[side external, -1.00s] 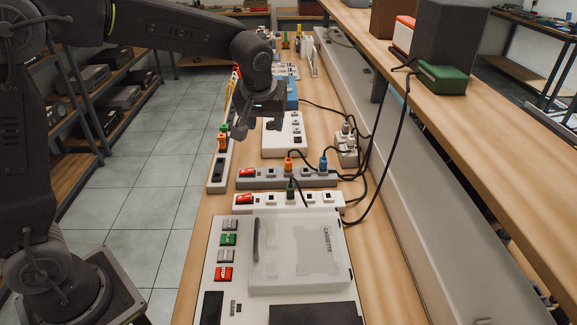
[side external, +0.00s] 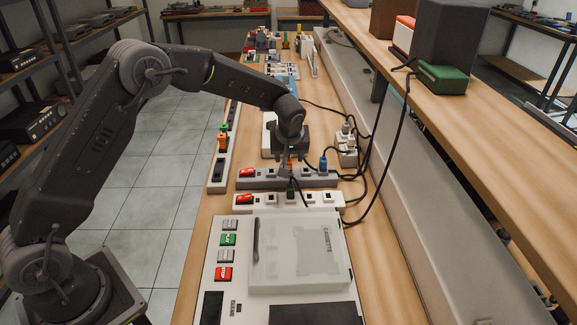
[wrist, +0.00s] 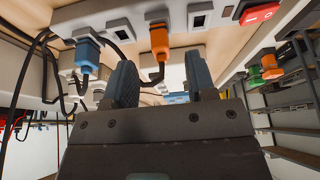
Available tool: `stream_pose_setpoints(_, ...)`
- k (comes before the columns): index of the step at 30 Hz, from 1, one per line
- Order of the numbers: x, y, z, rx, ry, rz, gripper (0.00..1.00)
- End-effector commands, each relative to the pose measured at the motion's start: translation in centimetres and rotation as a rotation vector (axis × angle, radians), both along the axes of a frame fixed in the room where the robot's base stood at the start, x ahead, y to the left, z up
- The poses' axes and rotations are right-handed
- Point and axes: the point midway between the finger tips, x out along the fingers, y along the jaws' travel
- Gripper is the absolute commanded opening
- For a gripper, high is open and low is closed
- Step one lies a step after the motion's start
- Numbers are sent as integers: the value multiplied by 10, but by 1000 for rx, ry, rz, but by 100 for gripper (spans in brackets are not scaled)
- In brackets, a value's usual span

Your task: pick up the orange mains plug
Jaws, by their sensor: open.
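The orange mains plug (wrist: 159,41) sits in a socket of the grey power strip (side external: 318,179), with a dark cable running from it. In the wrist view it shows between and just beyond the two fingertips of my gripper (wrist: 162,74). The fingers are apart with nothing held between them. In the side view my gripper (side external: 288,155) hangs over the middle of the strip and hides most of the plug. I cannot tell the exact gap between fingers and plug.
A blue plug (side external: 323,163) stands to the right on the same strip. Another orange plug (side external: 222,142) is in the left strip. Black cables loop at the right. A cassette unit (side external: 300,251) lies in front.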

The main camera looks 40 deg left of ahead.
Motion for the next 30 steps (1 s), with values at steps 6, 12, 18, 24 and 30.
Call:
stream_pose_setpoints(6, 9, 9, -18, 0, 1, 1, 51)
stream_pose_setpoints(12, 18, 18, -41, -1, 0, 0, 51)
stream_pose_setpoints(18, 20, 19, -46, -2, -2, -2, 51)
stream_pose_setpoints(24, 20, 19, -46, -2, -1, -2, 43)
stream_pose_setpoints(30, 20, 19, -46, -2, -1, -2, 24)
